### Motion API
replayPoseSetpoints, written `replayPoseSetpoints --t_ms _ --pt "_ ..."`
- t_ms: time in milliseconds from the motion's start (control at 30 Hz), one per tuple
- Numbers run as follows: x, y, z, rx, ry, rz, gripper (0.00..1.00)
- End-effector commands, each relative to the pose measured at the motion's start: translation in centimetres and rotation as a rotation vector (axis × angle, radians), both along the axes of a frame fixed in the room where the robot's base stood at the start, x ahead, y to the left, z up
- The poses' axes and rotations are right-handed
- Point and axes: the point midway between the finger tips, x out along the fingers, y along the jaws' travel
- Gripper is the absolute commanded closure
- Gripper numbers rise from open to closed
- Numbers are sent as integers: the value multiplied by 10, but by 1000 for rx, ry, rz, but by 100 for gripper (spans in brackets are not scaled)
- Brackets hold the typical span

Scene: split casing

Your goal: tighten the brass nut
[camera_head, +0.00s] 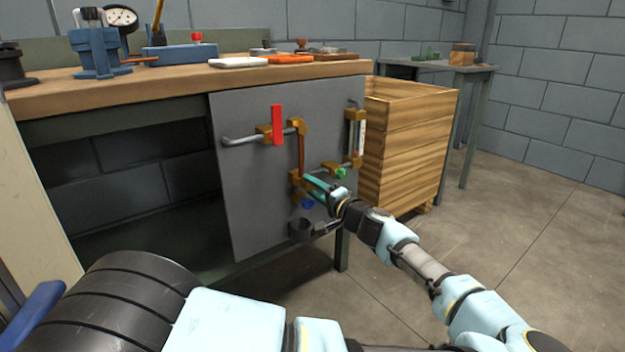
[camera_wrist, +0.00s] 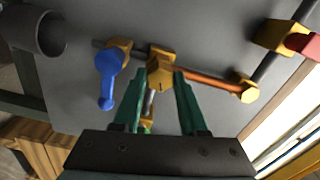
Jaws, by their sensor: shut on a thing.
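The brass nut (camera_wrist: 160,66) sits on the pipework of the grey panel, at one end of the copper pipe (camera_wrist: 208,82). In the head view, brass at this joint (camera_head: 295,180) shows at the lower end of the upright copper pipe. My gripper (camera_wrist: 160,78) has its two green fingers on either side of the nut and is shut on it. In the head view my gripper (camera_head: 310,181) reaches the joint from the right, and its fingers partly hide the nut. How tight the nut is cannot be seen.
A blue lever valve (camera_wrist: 107,80) is close beside the nut. A green knob (camera_head: 340,173) and a red-handled valve (camera_head: 277,125) are on the same panel (camera_head: 245,190). A dark cup-like holder (camera_head: 300,231) sticks out below. A wooden crate (camera_head: 410,150) stands to the right.

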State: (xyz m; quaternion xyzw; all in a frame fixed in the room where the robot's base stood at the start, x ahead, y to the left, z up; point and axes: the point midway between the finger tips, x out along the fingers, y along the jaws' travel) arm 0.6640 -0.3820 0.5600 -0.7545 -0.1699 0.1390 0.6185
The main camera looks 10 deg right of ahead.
Motion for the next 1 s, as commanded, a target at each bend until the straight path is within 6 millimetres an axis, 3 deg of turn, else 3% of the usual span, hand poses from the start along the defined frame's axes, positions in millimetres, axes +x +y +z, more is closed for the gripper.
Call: replayPoseSetpoints --t_ms 1000 --pt "0 -1 2 871 415 -4 100"
